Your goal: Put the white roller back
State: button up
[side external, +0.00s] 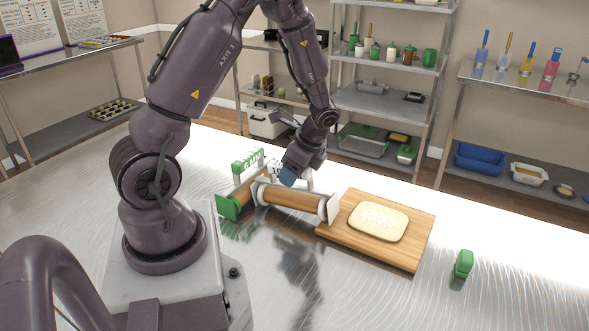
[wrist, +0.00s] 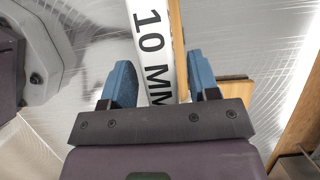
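The white roller, a wooden cylinder (side external: 292,198) with white end discs, lies on its side in the side view, between my arm's base and the cutting board. My gripper (side external: 289,178) is just behind and above it. In the wrist view my gripper (wrist: 162,85) has its blue fingers spread apart. A white strip marked "10 MM" (wrist: 148,40) and a narrow wooden strip (wrist: 177,40) run between them; I cannot tell if they touch. In the side view a white sign (side external: 304,180) stands partly hidden behind the gripper, beside a green sign (side external: 247,160).
A green-ended roller (side external: 230,207) lies left of the white one. A wooden board (side external: 400,252) with a pale dough slab (side external: 377,221) is to the right. A small green object (side external: 463,263) stands farther right. The front of the metal table is clear.

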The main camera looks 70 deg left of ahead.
jog(key=v, duration=1.3)
jog(key=s+d+r+n+t+h, duration=0.1)
jog(key=s+d+r+n+t, duration=0.3)
jog(key=d, duration=0.4)
jog(key=s+d+r+n+t+h, duration=0.2)
jog(key=s+d+r+n+t, duration=0.2)
jog(key=d+r, duration=0.4)
jog(key=s+d+n, duration=0.1)
jog(key=s, duration=0.1)
jog(key=shift+s+t, duration=0.3)
jog(key=shift+t, duration=0.1)
